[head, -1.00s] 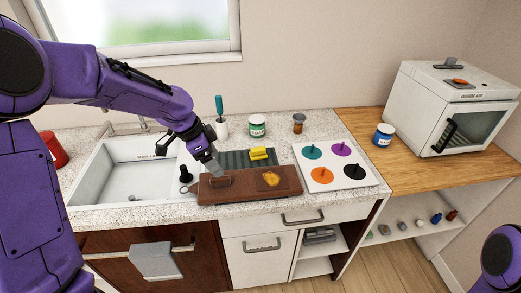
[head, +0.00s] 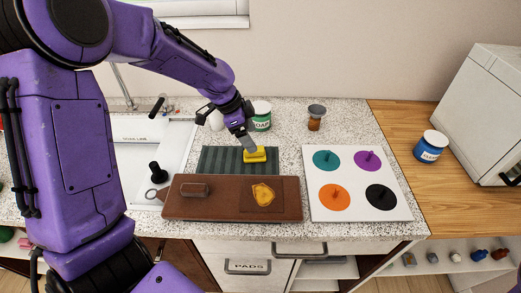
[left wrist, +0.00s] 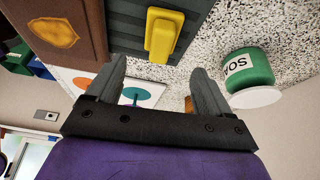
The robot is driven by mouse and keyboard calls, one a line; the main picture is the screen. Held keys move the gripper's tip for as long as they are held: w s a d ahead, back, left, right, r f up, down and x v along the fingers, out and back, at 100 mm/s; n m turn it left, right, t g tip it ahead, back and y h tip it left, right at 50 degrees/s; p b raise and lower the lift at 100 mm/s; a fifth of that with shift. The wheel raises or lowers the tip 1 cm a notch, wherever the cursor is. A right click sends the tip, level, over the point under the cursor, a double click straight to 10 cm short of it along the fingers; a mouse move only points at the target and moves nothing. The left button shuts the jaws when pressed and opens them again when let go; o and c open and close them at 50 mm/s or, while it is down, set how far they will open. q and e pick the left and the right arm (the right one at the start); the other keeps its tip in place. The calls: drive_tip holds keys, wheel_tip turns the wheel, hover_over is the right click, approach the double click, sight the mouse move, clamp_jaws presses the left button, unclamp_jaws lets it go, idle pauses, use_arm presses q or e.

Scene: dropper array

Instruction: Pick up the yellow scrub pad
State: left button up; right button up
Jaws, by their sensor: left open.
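The yellow scrub pad (head: 255,155) lies on a dark green ribbed mat (head: 212,160) on the speckled counter. In the left wrist view the pad (left wrist: 162,36) shows just beyond the fingers, between their lines. My left gripper (head: 251,143) is close above and behind the pad in the head view. In the left wrist view its two fingers (left wrist: 160,75) are apart with nothing between them. Part of the pad's far side is hidden by the fingers in the head view. My right gripper is not in view.
A brown board (head: 225,208) with an orange patch lies in front of the mat. A white panel (head: 360,213) with coloured knobbed discs lies to the right. The sink (head: 140,130) is at the left.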

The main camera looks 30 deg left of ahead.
use_arm(q)
drive_tip(key=shift+s+d+f, duration=0.1)
drive_tip(key=shift+s+f, duration=0.15)
drive_tip(key=shift+s, duration=0.1)
drive_tip(key=shift+s+f, duration=0.2)
drive_tip(key=shift+f, duration=0.15)
drive_tip(key=x, duration=0.2)
drive_tip(key=p+x, duration=0.1)
drive_tip(key=x, duration=0.1)
drive_tip(key=w+x, duration=0.1)
drive_tip(key=shift+w+a+f, duration=0.15)
drive_tip(key=shift+a+f, duration=0.1)
drive_tip(key=shift+f, duration=0.15)
drive_tip(key=shift+s+r, duration=0.2)
drive_tip(key=shift+s, duration=0.15)
drive_tip(key=c, duration=1.1)
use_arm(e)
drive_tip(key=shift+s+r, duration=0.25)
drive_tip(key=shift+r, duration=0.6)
